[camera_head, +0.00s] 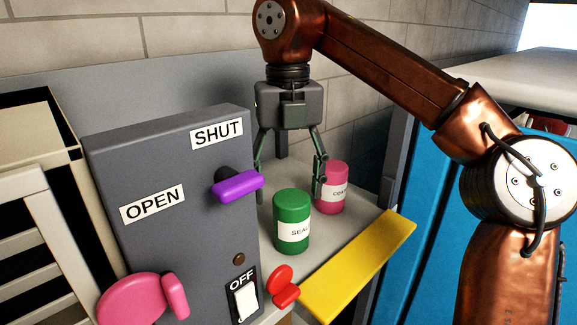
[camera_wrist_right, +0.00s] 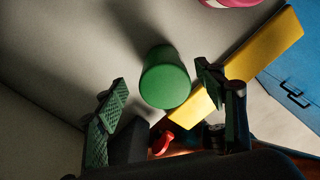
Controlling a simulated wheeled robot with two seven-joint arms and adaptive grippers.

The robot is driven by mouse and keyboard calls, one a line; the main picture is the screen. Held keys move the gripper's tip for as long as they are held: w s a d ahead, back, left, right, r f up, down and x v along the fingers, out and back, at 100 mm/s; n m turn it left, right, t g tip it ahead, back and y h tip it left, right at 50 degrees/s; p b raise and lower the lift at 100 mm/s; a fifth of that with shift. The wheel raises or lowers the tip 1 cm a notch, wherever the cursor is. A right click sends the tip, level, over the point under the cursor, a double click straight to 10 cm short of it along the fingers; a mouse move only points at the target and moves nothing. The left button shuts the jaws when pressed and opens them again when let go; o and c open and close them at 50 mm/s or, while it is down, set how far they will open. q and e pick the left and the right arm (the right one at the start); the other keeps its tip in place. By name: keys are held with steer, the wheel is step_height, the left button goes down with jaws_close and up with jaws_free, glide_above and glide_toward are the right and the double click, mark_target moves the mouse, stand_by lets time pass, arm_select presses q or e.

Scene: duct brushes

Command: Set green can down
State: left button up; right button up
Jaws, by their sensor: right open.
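The green can (camera_head: 291,205), with a white label, stands upright on the grey shelf (camera_head: 345,240) in the head view. Its green top (camera_wrist_right: 165,84) shows in the right wrist view, between and just beyond the spread fingertips. My right gripper (camera_head: 290,180) is open and points down above and behind the can. Its fingers do not touch the can in the wrist view (camera_wrist_right: 160,95). My left gripper is not in view.
A pink can (camera_head: 331,188) stands close right of the green can. A grey panel (camera_head: 170,180) with a purple handle (camera_head: 238,186), pink knob (camera_head: 130,300) and white switch (camera_head: 245,299) rises at left. Red part (camera_head: 283,286) and yellow strip (camera_head: 360,268) line the front edge.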

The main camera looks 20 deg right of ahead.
steer(key=shift+w+r, duration=0.1)
steer(key=shift+r, duration=1.75)
steer(key=shift+f, duration=0.1)
